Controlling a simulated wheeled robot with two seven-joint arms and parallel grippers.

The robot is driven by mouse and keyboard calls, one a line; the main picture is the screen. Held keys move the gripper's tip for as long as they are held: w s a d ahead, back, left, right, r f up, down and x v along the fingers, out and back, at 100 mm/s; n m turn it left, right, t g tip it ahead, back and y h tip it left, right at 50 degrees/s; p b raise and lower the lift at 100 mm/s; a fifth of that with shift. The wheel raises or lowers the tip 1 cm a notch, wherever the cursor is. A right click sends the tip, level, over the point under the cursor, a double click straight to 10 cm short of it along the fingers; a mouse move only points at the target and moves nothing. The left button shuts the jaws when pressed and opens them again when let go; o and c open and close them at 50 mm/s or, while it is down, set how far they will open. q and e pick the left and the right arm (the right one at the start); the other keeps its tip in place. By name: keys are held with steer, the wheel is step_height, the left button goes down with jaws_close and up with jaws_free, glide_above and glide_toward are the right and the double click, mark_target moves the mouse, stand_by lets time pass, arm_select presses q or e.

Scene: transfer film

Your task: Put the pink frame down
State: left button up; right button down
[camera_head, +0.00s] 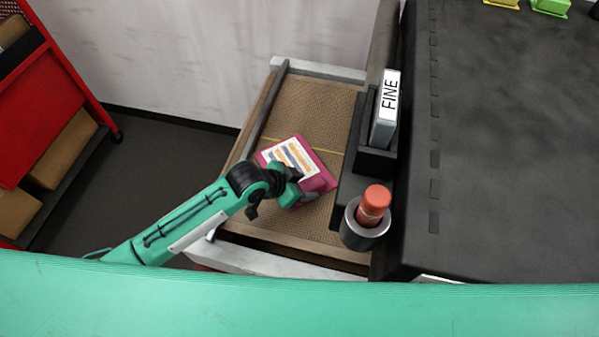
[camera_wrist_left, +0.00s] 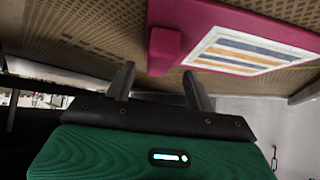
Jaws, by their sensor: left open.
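The pink frame (camera_head: 318,172) lies on the brown mesh surface (camera_head: 310,105), with a striped orange, grey and white panel facing up. It also shows in the left wrist view (camera_wrist_left: 215,22), with a pink tab hanging toward my gripper. My left gripper (camera_head: 296,190) is at the frame's near edge in the head view. In the left wrist view its two fingers (camera_wrist_left: 160,82) are spread apart with nothing between them, close to the tab. Whether a finger touches the frame cannot be told. My right gripper is not in view.
To the right of the mesh stand a black holder with a grey block marked FINE (camera_head: 386,108) and a red cylinder (camera_head: 374,203) in a round cup (camera_head: 361,232). A dark table (camera_head: 510,150) lies further right. A red shelf cart (camera_head: 45,100) stands at the left.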

mark_target(310, 186)
arm_select(q)
steer(key=p+x, duration=0.1)
steer(key=x, duration=0.2)
steer(key=shift+d, duration=0.15)
steer(key=shift+d+f, duration=0.1)
steer(key=shift+f, duration=0.25)
steer(key=c, duration=1)
jaws_close()
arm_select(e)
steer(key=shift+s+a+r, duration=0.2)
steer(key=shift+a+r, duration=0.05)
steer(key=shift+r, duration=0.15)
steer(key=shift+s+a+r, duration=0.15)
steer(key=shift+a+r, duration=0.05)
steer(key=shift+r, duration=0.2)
